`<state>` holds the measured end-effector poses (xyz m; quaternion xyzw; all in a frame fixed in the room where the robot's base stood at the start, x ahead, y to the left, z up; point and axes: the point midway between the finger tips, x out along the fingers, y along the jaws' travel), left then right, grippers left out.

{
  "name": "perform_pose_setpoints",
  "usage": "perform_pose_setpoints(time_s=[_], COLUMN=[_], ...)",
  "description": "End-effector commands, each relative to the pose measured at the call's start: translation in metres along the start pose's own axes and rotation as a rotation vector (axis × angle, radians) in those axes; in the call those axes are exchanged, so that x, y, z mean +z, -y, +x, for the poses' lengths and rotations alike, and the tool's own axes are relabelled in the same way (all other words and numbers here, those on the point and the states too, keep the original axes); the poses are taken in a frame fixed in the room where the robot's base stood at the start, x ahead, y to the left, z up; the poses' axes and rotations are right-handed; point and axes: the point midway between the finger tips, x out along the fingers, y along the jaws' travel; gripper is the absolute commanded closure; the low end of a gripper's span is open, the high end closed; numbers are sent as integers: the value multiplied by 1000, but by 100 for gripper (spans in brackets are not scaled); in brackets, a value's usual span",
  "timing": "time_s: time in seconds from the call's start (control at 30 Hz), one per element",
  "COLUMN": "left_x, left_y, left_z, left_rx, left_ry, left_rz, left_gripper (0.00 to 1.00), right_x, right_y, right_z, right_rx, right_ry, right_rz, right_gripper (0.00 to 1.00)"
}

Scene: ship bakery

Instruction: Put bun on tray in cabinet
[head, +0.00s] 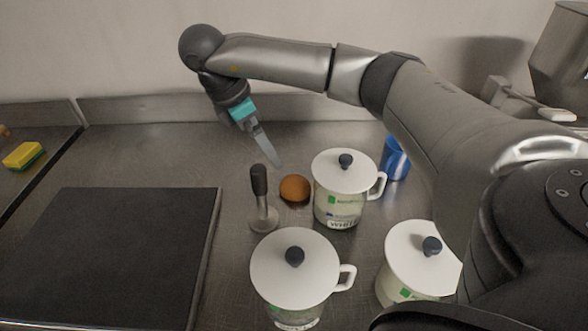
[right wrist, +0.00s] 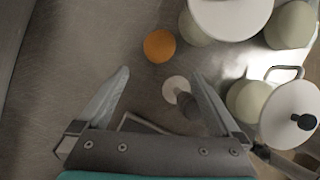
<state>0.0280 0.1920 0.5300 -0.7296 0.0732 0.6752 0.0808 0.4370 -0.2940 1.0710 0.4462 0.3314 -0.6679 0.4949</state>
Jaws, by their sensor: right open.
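An orange-brown round bun (head: 295,188) lies on the steel counter, between a dark-handled tool and a white-lidded jar. It also shows in the right wrist view (right wrist: 160,45), ahead of the fingertips. My right gripper (head: 272,155) is above the counter, behind and a little left of the bun in the head view. In the right wrist view its two fingers (right wrist: 161,75) are spread wide with nothing between the tips. My left gripper is not in view. No cabinet shows, and I cannot make out a tray for certain.
White-lidded jars (head: 344,170), (head: 295,268), (head: 422,250) stand close by on the right. The upright dark-handled tool (head: 260,190) is just left of the bun. A black flat slab (head: 105,255) lies at left, a sponge (head: 24,155) beyond. A blue cup (head: 395,160) stands behind.

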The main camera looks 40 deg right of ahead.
Motion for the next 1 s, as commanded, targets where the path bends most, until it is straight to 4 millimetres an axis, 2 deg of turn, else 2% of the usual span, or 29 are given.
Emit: perform_pose_setpoints(time_s=[0.4, 0.5, 0.77, 1.0], left_x=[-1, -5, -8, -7], left_y=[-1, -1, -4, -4], left_z=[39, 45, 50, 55], left_rx=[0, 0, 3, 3], left_ry=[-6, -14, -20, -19], left_rz=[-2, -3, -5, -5], left_gripper=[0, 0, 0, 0], right_x=[-2, -2, 0, 0], right_y=[1, 1, 0, -2], right_z=[76, 89, 104, 139], right_rx=[-4, -3, -2, -3], right_ry=[0, 0, 1, 2], right_rz=[0, -1, 1, 1], right_gripper=[0, 0, 0, 0])
